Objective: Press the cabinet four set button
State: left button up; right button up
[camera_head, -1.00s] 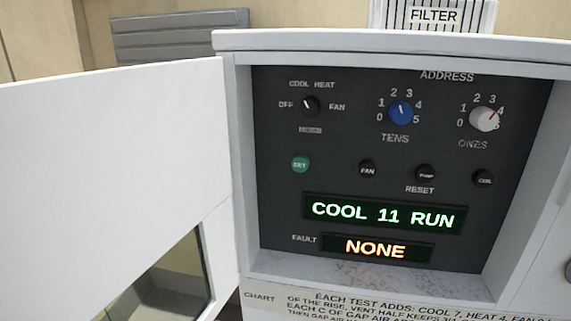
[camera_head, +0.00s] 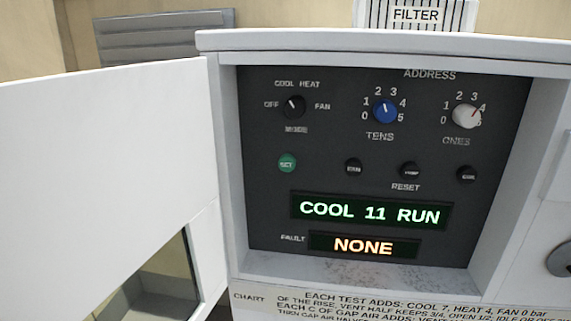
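The open control cabinet (camera_head: 221,150) fills the middle of the head view; no cabinet number is visible on it. On its dark panel (camera_head: 262,215), the green SET button (camera_head: 287,163) sits at left, below the black mode knob (camera_head: 294,106), whose pointer tilts up and left. The blue TENS knob (camera_head: 385,111) and the white ONES knob (camera_head: 467,116) are at upper right; the ONES pointer leans toward 4. The green display (camera_head: 370,212) reads COOL 11 RUN. The fault display (camera_head: 363,246) reads NONE. Neither of my grippers is in view.
The white cabinet door (camera_head: 100,170) stands open to the left, with a window low in it. Small black reset buttons (camera_head: 410,171) sit right of SET. A chart label (camera_head: 400,303) is below. A FILTER box (camera_head: 416,15) and a grey louvre (camera_head: 165,35) are behind.

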aim_at(287, 163)
jog(key=i+l+u, duration=0.15)
jog(key=u, duration=0.25)
jog(key=i+l+u, duration=0.15)
jog(key=u, duration=0.3)
jog(key=l, duration=0.1)
